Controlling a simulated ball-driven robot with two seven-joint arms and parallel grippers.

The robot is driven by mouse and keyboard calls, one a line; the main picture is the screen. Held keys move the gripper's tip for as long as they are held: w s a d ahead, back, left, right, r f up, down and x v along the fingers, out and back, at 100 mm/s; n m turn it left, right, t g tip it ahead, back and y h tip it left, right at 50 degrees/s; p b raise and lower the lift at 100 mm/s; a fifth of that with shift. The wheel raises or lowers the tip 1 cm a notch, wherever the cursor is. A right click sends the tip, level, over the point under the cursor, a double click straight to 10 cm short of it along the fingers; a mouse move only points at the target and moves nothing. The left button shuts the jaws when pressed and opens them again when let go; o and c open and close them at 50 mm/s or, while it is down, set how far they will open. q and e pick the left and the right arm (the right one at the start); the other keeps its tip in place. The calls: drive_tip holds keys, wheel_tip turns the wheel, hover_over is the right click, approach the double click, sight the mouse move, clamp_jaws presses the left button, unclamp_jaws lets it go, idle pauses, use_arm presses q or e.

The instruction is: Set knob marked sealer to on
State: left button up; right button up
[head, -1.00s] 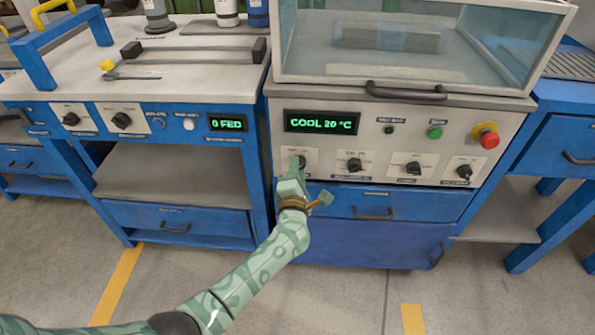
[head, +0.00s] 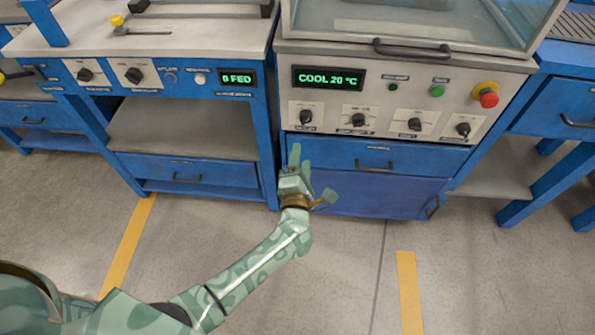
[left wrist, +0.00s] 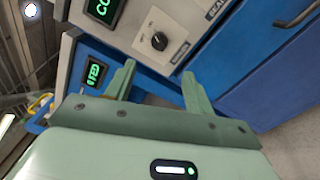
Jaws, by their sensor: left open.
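The grey oven panel carries a row of black knobs. The leftmost knob (head: 305,117) also shows in the left wrist view (left wrist: 159,41). The second knob (head: 357,119) has a label strip below it. In the left wrist view a cut-off label beginning "SEA" (left wrist: 215,9) shows beyond the near knob's plate; its knob is out of frame, and it seems to belong to the second knob. My left gripper (head: 300,162) is open and empty, below the leftmost knob and in front of the blue drawer, apart from the panel. My right gripper is not in view.
A green display (head: 329,78) reads COOL 20 °C. A red emergency button (head: 488,97) and a green button (head: 437,91) sit at the panel's right. A drawer handle (head: 374,166) protrudes below the knobs. Another blue bench (head: 180,165) stands left.

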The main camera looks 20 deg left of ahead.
use_arm(q)
drive_tip(key=v, duration=0.4)
drive_tip(key=shift+s+p, duration=0.15)
drive_tip(key=shift+p, duration=0.2)
drive_tip(key=shift+f, duration=0.1)
